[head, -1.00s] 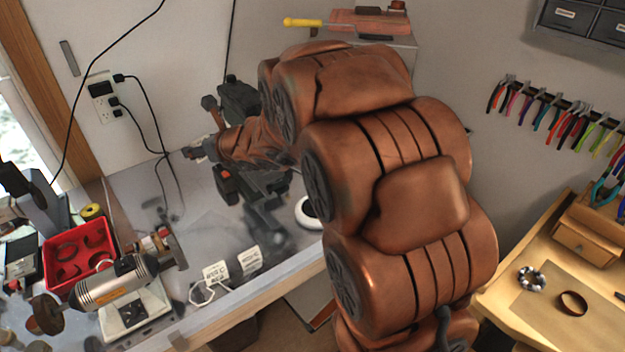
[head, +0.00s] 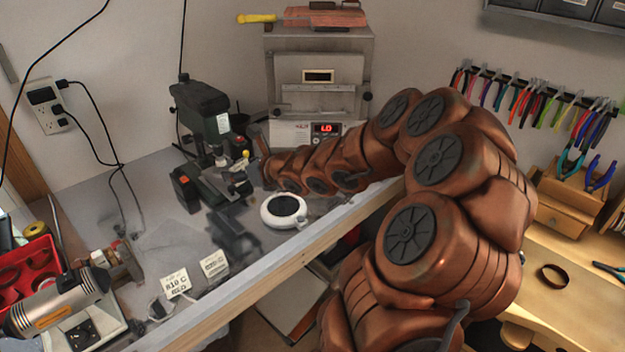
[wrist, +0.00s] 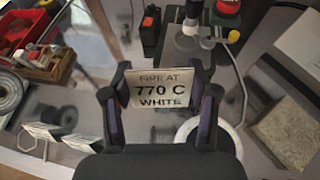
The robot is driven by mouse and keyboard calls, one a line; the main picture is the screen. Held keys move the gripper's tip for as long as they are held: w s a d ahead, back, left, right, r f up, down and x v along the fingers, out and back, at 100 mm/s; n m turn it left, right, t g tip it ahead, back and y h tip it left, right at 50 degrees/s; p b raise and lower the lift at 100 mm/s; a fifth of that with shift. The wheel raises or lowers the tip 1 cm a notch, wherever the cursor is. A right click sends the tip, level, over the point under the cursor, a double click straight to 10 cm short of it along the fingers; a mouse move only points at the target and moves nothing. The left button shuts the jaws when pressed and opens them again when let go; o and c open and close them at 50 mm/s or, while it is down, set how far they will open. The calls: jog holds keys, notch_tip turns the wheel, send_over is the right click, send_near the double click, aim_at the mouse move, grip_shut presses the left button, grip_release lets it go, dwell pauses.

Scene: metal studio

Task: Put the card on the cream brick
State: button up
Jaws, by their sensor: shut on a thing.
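My gripper (wrist: 159,95) is shut on a small cream card (wrist: 160,88) lettered "FIRE AT 770 C WHITE". The card is upright between the two fingertips, its printed face toward the wrist camera. A pale, speckled slab (wrist: 286,132), which looks like the cream brick, lies on the bench at the right of the wrist view, apart from the card. In the head view I cannot make out the brick or the held card; my arm covers part of that area.
A white round device (head: 284,211) sits on the bench near my arm. A drill press (head: 205,140) and a kiln (head: 318,90) stand behind. Two other cards (head: 176,283) (head: 214,263) stand near the front edge. A red bin (head: 28,270) is at the left.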

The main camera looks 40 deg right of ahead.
jog(key=s+d+f+b, duration=0.2)
jog(key=s+d, duration=0.1)
jog(key=d, duration=0.1)
jog(key=s+d+f+m+h+b, duration=0.1)
jog(key=s+d+f+b, duration=0.1)
jog(key=d, duration=0.3)
jog(key=s+d+f+h+b, duration=0.1)
jog(key=s+d+f+b, duration=0.1)
jog(key=s+d+f, duration=0.1)
jog(key=shift+s+d+m, duration=0.4)
jog(key=shift+s+d, duration=0.15)
jog(key=shift+d, duration=0.2)
jog(key=w+d+p, duration=0.1)
jog(key=w+d, duration=0.2)
jog(key=d, duration=0.1)
jog(key=w+d+f+p, duration=0.1)
jog(key=w+d, duration=0.2)
jog(key=d, duration=0.1)
jog(key=w+d+p, duration=0.2)
jog(key=w+d, duration=0.2)
jog(key=shift+d+f, duration=0.2)
jog(key=shift+d, duration=0.05)
jog(key=shift+w+d+f, duration=0.1)
jog(key=shift+d+f, duration=0.05)
jog(key=shift+f, duration=0.1)
jog(key=shift+f+p, duration=0.5)
jog(key=shift+f, duration=1)
jog(key=shift+f, duration=0.15)
jog(key=o, duration=0.7)
jog(key=shift+c, duration=0.2)
